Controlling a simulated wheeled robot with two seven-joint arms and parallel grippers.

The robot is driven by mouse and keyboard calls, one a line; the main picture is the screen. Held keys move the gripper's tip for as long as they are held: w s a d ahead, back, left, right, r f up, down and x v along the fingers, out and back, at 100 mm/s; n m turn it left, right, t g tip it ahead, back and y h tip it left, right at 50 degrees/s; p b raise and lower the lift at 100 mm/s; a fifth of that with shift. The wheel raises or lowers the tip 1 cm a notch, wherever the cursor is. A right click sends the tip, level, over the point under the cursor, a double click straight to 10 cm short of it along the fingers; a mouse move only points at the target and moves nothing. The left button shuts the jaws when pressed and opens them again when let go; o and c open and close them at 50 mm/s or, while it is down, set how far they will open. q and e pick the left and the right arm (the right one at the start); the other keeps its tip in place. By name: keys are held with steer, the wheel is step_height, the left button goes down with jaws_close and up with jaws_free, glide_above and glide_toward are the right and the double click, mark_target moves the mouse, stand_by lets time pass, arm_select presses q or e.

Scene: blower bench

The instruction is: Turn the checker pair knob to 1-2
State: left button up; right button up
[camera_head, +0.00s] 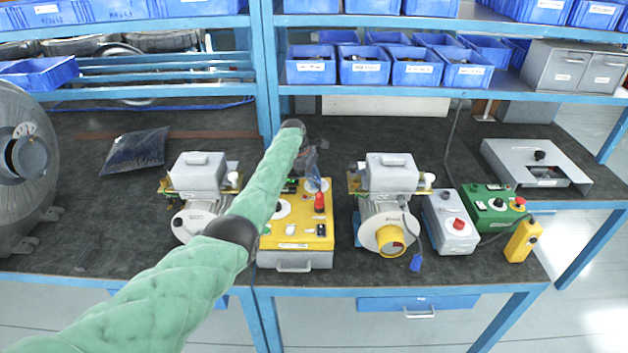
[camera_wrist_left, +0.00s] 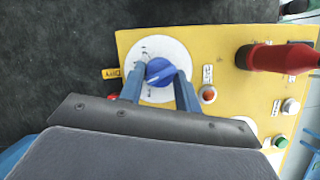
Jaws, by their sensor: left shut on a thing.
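The yellow checker box (camera_head: 312,243) stands on the bench in the middle of the head view, partly hidden behind my left arm. In the left wrist view its yellow panel (camera_wrist_left: 228,60) carries a blue knob (camera_wrist_left: 160,70) on a white round dial (camera_wrist_left: 177,53). The knob has a white pointer line; the dial's small marks are too blurred to read. My left gripper (camera_wrist_left: 161,84) has its two blue fingers on either side of the knob and is shut on it. In the head view my left gripper (camera_head: 313,166) is above the checker's back part. My right gripper is out of view.
A red handle (camera_wrist_left: 275,57) stands up from the panel right of the knob. A small red button (camera_wrist_left: 208,94) lies between them. Blower units (camera_head: 198,172) and (camera_head: 390,174) flank the checker. Grey (camera_head: 450,222) and green (camera_head: 492,206) boxes stand farther right.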

arm_select(q)
steer(key=shift+r, duration=0.1)
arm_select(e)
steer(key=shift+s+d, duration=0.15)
arm_select(q)
steer(key=o, duration=1)
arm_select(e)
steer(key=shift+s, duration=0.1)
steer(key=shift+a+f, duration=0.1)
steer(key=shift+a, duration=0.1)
arm_select(q)
steer(key=shift+w+a+r, duration=0.1)
steer(key=shift+a+r, duration=0.05)
steer(key=shift+r, duration=0.05)
steer(key=b+v, duration=0.2)
steer(key=v, duration=0.4)
steer(key=shift+w+a+r+b, duration=0.1)
steer(key=shift+a+r+b, duration=0.1)
steer(key=shift+r+b, duration=0.3)
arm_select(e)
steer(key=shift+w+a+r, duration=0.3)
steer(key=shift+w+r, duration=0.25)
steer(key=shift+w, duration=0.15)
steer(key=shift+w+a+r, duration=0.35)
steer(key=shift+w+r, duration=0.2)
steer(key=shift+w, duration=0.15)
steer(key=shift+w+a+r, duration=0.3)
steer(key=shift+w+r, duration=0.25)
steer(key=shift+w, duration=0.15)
